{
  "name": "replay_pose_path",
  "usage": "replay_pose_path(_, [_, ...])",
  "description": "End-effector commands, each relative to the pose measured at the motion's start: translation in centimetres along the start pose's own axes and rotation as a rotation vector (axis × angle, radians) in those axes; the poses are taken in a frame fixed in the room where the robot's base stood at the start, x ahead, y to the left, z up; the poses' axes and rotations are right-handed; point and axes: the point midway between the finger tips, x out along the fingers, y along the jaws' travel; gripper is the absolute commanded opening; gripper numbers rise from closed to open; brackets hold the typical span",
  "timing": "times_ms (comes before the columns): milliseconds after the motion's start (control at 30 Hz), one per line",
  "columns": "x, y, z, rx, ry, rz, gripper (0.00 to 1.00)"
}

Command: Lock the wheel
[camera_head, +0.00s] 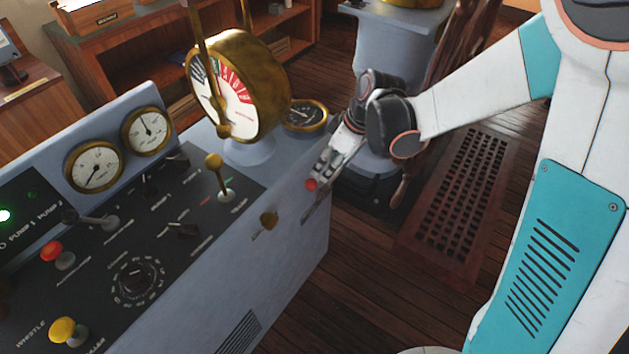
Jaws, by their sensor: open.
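The wheel (458,48) is dark wood and stands nearly edge-on behind my arm, beside a blue-grey pedestal (393,48). My arm hides part of it. A small red knob (311,184) shows at the right end of the console's front face, above a dark slot. I cannot tell for sure whether it is the wheel's lock. My gripper (322,176) is open, with its fingers pointing down and left at the red knob. I cannot tell whether they touch it or straddle it.
The blue-grey console (290,255) fills the left, with gauges, switches and a brass-handled lever (218,175). A large brass telegraph dial (240,85) stands close left of my gripper. A wooden grating (455,210) lies on the floor.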

Motion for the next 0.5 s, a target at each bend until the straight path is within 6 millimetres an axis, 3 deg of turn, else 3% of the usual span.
replay_pose_path(33, [1.4,0.0,0.1,-0.002,0.000,-0.001,0.51])
replay_pose_path(200, [4.8,0.0,0.1,-0.001,0.000,-0.001,0.51])
replay_pose_path(500, [8.9,0.0,0.1,0.000,0.000,0.000,0.51])
